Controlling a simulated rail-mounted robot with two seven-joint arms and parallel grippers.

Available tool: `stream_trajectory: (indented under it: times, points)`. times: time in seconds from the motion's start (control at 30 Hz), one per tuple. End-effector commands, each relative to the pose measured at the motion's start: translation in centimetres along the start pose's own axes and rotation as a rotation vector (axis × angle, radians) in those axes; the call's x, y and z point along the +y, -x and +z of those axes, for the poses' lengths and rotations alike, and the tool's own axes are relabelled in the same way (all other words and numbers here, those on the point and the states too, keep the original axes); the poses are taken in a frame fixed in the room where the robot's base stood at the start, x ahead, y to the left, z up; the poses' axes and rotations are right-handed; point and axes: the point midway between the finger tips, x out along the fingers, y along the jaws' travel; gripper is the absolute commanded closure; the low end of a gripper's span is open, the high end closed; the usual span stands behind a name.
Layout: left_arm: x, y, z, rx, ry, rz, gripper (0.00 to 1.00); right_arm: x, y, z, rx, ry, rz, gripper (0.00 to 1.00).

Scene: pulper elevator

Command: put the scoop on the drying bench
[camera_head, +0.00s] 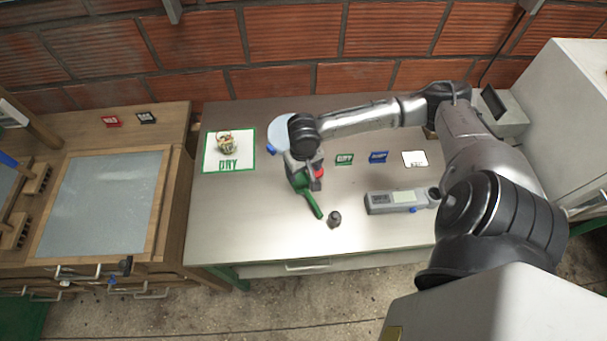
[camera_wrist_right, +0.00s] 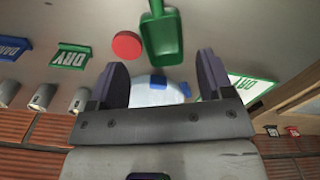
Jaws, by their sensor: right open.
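The green scoop (camera_head: 312,203) lies on the steel table (camera_head: 270,225), its handle pointing towards the table's front edge. In the right wrist view the scoop (camera_wrist_right: 162,35) shows just beyond the fingertips, roughly centred between them. My right gripper (camera_head: 307,172) is over the scoop's far end and partly hides it. In the right wrist view my right gripper (camera_wrist_right: 162,75) is open, with nothing between its fingers. A wooden bench with a grey screen (camera_head: 100,205), seemingly the drying bench, stands left of the steel table. My left gripper is out of view.
A red disc (camera_wrist_right: 127,45) lies beside the scoop. A white DRY mat (camera_head: 210,162) with a small patterned object (camera_head: 226,144) lies at left. A grey meter (camera_head: 395,201) and a small dark weight (camera_head: 334,218) lie right of the scoop. A brick wall (camera_head: 290,45) stands behind.

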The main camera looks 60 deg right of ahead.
Motion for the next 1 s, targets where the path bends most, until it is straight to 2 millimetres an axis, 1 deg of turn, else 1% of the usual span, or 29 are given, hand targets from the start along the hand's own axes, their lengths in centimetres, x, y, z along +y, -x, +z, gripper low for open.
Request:
stream_trajectory:
  times: [0.03, 0.13, 0.2, 0.27, 0.37, 0.4, 0.47, 0.5, 0.6, 0.63, 0.73, 0.8, 0.9, 1.0]
  points:
    - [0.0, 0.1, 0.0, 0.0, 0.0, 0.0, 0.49, 0.0, 0.6, -0.1, 0.001, 0.0, 0.001, 0.26]
    - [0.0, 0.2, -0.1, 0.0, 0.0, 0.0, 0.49, 0.0, 1.3, 0.0, 0.001, 0.002, 0.001, 0.26]
    - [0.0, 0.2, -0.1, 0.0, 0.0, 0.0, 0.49, -0.4, 1.3, 0.5, -0.001, 0.022, -0.005, 0.26]
    - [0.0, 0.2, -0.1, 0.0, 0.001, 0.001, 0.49, -1.2, 0.8, 1.4, -0.004, 0.066, -0.02, 0.26]
    - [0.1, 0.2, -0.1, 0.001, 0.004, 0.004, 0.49, -3.4, -0.8, 4.1, 0.002, 0.201, -0.063, 0.26]
    - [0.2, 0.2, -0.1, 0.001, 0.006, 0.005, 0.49, -4.5, -1.6, 5.6, 0.008, 0.27, -0.089, 0.26]
    - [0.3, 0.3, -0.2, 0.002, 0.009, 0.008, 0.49, -6.3, -2.7, 8.1, 0.028, 0.379, -0.131, 0.26]
    - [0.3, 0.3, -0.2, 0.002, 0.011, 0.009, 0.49, -7.4, -3.2, 9.7, 0.048, 0.447, -0.161, 0.26]
    - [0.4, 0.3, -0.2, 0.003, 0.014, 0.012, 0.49, -9.5, -3.9, 13.5, 0.11, 0.587, -0.218, 0.26]
    - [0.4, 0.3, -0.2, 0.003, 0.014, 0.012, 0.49, -9.9, -3.9, 14.5, 0.13, 0.619, -0.23, 0.26]
    - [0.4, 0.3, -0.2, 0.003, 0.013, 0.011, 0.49, -10.6, -3.8, 17.3, 0.197, 0.697, -0.245, 0.26]
    - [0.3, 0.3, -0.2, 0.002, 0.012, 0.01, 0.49, -10.5, -3.6, 18.7, 0.236, 0.732, -0.237, 0.26]
    - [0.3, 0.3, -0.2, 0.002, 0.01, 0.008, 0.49, -9.9, -3.3, 20.3, 0.274, 0.759, -0.203, 0.26]
    - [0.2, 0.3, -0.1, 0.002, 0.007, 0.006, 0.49, -8.9, -3.0, 21.3, 0.295, 0.774, -0.162, 0.26]
